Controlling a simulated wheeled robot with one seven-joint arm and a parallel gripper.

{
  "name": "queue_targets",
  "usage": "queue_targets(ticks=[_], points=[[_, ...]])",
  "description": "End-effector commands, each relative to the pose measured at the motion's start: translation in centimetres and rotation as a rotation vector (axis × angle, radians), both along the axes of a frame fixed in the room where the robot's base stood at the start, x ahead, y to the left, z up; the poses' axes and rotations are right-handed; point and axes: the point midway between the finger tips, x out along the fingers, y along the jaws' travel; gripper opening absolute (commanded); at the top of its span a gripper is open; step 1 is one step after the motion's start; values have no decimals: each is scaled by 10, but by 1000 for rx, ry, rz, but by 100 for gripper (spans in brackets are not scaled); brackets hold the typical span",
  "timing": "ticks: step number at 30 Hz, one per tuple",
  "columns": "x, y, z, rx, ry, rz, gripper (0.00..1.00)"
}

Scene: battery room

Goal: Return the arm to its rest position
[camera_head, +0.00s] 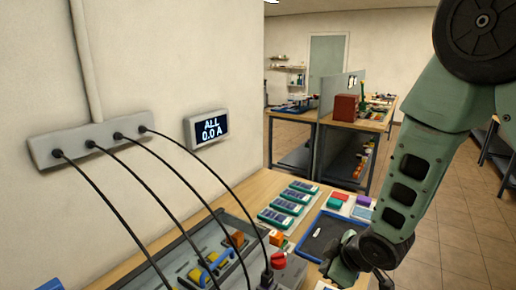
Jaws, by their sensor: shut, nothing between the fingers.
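My arm comes down from the upper right, its green links in front of the room and its wrist low over the near bench. My gripper (327,268) is at the lower middle, small and partly lost against the dark tray (318,236) behind it. It is shut, with nothing seen in it.
The wooden bench (262,188) holds several green battery packs (287,206), a grey case (190,262) and a red knob (278,260). Black cables hang from a wall strip (88,139). A display (207,128) reads "ALL 0.0 A". Tiled floor (440,245) is open at right.

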Motion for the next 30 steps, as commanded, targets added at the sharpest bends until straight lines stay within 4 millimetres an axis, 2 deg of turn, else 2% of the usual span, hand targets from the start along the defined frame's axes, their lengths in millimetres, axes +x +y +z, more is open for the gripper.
queue_targets(ticks=[1,5,9,15,18,23,30], points=[[-12,8,12,9,37,-36,0],[-53,22,38,10,162,-129,0],[-108,32,66,-8,300,-209,0],[-191,33,96,-67,471,-293,0],[-221,31,105,-97,527,-319,0],[-245,27,111,-127,570,-340,0],[-247,27,112,-130,576,-343,0]])
